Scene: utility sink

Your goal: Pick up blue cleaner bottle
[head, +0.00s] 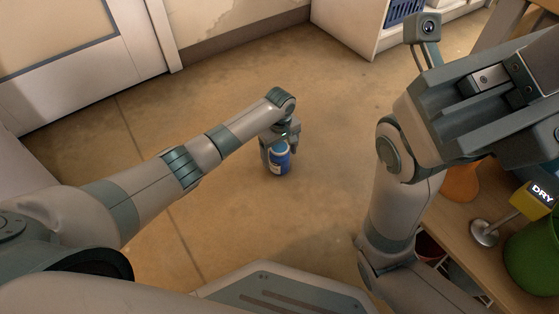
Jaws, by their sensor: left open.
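The blue cleaner bottle (280,161) stands upright on the floor near the middle of the head view. It has a blue body with a pale label on its left side. My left gripper (279,146) is directly at the bottle's upper part, pointing down, with its fingers open to either side of it. The bottle's top is partly hidden by the gripper, and I cannot tell whether the fingers touch it. My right gripper (492,82) is raised close to the camera at the upper right, and its fingertips are not clear.
A wooden bench (476,270) at the right holds a green container (532,258), a yellow "DRY" sign (537,198) and an orange object (461,183). A white shelf unit (349,27) with a blue basket (404,11) stands at the back. The floor around the bottle is clear.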

